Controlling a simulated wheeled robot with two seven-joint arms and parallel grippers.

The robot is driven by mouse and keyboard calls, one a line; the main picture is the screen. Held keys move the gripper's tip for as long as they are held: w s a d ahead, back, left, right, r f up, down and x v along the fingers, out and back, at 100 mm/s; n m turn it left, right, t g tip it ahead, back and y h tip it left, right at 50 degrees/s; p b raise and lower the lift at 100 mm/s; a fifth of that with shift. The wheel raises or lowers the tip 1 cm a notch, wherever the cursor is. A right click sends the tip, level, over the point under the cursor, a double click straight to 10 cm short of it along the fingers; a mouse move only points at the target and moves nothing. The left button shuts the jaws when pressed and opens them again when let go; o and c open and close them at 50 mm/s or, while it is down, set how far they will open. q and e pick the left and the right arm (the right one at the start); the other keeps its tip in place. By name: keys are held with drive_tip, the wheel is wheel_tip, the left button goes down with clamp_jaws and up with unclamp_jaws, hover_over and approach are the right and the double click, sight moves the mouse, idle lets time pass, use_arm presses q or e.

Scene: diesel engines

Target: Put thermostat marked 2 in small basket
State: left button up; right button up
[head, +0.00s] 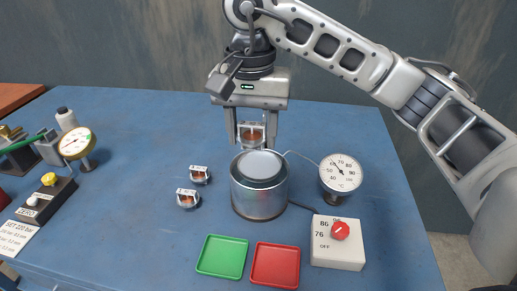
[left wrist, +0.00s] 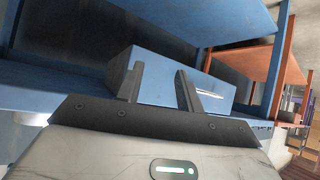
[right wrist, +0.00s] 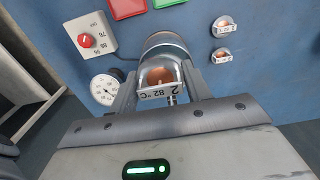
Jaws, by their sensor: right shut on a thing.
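My right gripper (head: 252,143) is shut on a thermostat (head: 251,130) and holds it upright behind the metal pot (head: 259,197). In the right wrist view the held thermostat (right wrist: 160,77) has a copper-coloured centre in a metal frame, and its white tag reads "2 82 °C". Two similar thermostats, one farther back (head: 199,175) and one nearer (head: 187,198), stand on the blue table left of the pot. My left gripper (left wrist: 161,72) is open and empty in the left wrist view and does not show in the head view. I see no small basket in any view.
A green tray (head: 222,257) and a red tray (head: 275,265) lie at the front. A dial gauge (head: 341,174) and a white control box with a red knob (head: 338,243) stand right of the pot. Another gauge (head: 76,144) stands left.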

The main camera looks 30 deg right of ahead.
hover_over(260, 165)
drive_tip(key=f, duration=0.6)
drive_tip(key=shift+s+a+f, duration=0.1)
drive_tip(key=shift+s+a, duration=0.15)
drive_tip(key=f, duration=0.1)
drive_tip(key=f+p, duration=0.1)
drive_tip(key=f, duration=0.1)
drive_tip(key=shift+w+d+f+p, duration=0.1)
drive_tip(key=shift+w+d+p, duration=0.1)
drive_tip(key=shift+p, duration=0.1)
drive_tip(key=shift+f, duration=0.2)
drive_tip(key=shift+f+b, duration=0.25)
drive_tip(key=shift+b, duration=0.05)
drive_tip(key=o, duration=1)
drive_tip(key=shift+r, duration=0.1)
drive_tip(key=shift+r, duration=0.1)
